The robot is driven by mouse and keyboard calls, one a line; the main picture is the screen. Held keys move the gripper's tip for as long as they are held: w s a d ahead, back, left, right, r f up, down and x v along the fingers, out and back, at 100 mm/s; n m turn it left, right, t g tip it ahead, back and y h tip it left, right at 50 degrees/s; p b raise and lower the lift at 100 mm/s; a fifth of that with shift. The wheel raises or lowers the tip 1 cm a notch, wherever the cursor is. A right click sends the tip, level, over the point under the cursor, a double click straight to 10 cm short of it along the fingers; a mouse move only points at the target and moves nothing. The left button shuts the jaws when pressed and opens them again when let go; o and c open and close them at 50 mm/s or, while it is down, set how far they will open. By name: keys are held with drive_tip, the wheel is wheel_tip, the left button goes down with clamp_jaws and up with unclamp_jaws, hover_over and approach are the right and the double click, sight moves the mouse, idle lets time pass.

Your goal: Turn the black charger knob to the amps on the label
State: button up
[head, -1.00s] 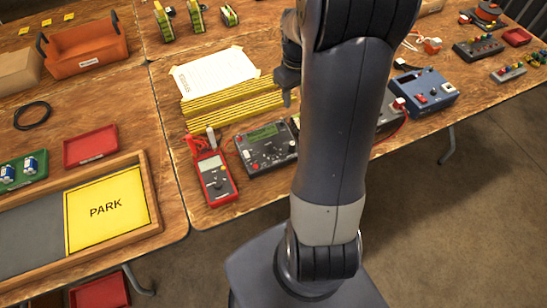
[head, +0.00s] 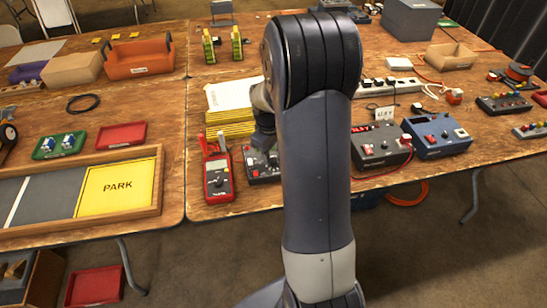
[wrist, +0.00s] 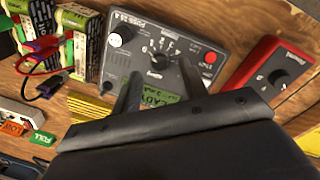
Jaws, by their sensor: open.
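The charger (wrist: 118,62) is a dark grey box under my gripper, with a black knob (wrist: 160,58) mid-panel and printed marks around it. Its green display (wrist: 150,97) reads "READY" in part; my fingers cover some of it. My gripper (wrist: 160,69) is open. Its fingertips are on either side of the knob's lower side in the wrist view; I cannot tell whether they touch it. In the head view the charger (head: 258,176) is partly hidden by my arm. The amps label is not clearly readable in either view.
A red multimeter (head: 218,178) stands close beside the charger; it also shows in the wrist view (wrist: 275,78). Battery packs (wrist: 80,38) with wires lie on the charger's other side. A grey box (head: 380,147) and a blue box (head: 437,136) stand to the right.

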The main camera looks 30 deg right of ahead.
sight(274, 161)
drive_tip(key=shift+d+f, duration=0.2)
drive_tip(key=shift+f, duration=1.2)
drive_tip(key=shift+c, duration=0.2)
clamp_jaws()
